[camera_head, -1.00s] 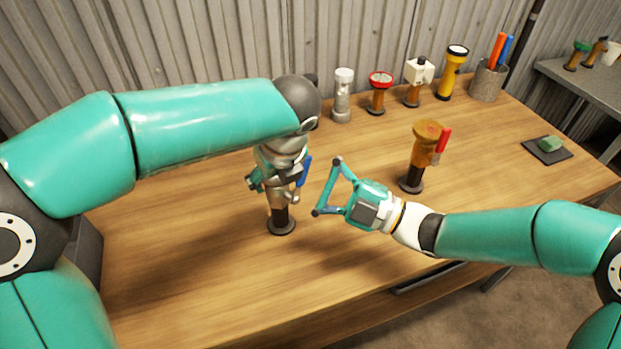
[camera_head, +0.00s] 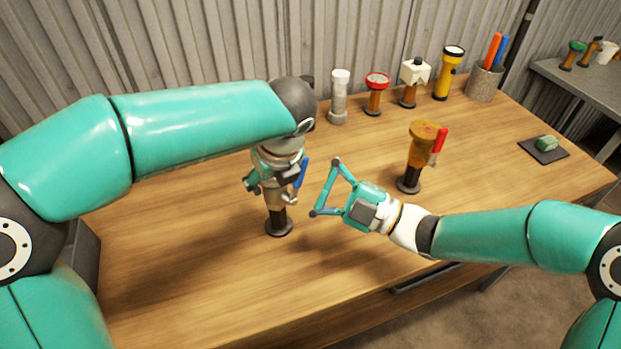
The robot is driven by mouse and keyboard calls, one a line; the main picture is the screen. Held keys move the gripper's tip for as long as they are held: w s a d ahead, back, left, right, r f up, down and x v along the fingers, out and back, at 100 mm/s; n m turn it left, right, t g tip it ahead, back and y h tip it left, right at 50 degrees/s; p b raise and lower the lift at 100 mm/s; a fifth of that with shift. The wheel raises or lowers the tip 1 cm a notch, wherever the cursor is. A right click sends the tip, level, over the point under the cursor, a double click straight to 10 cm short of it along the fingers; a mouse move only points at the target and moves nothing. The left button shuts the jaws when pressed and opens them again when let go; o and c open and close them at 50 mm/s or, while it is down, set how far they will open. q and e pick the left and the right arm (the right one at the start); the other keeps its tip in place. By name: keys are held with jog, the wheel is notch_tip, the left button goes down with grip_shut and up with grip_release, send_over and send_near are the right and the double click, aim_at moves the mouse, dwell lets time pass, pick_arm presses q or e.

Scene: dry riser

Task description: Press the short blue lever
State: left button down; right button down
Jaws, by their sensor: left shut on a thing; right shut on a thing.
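A pale fitting (camera_head: 274,197) with a dark lower stem stands upright on a round black base (camera_head: 279,229), left of the table's middle. A short blue lever (camera_head: 301,173) sticks up on its right side. My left gripper (camera_head: 272,172) comes down from above and is shut around the fitting's upper part, hiding much of it. My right gripper (camera_head: 322,190) is just right of the blue lever, its fingers pointing left, with a small gap to the lever. I see nothing between its fingers.
A brown fitting with a red lever (camera_head: 438,146) stands on the wooden table (camera_head: 180,270) to the right. Several fittings and a yellow torch (camera_head: 449,73) line the back, beside a pen cup (camera_head: 484,84). A green block (camera_head: 546,143) lies on a dark pad. The front left is clear.

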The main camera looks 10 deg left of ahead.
dwell(0.7)
jog(key=v, duration=1)
jog(key=shift+w, duration=0.2)
jog(key=shift+d+r, duration=0.1)
jog(key=shift+r, duration=0.05)
jog(key=c, duration=1.4)
grip_release()
jog(key=shift+s+r+n, duration=0.2)
jog(key=shift+s+n, duration=0.25)
jog(key=shift+n, duration=0.35)
jog(key=c, duration=0.5)
jog(key=shift+s+a+n+g, duration=0.25)
jog(key=shift+n+g, duration=0.15)
jog(key=shift+n, duration=0.1)
grip_shut()
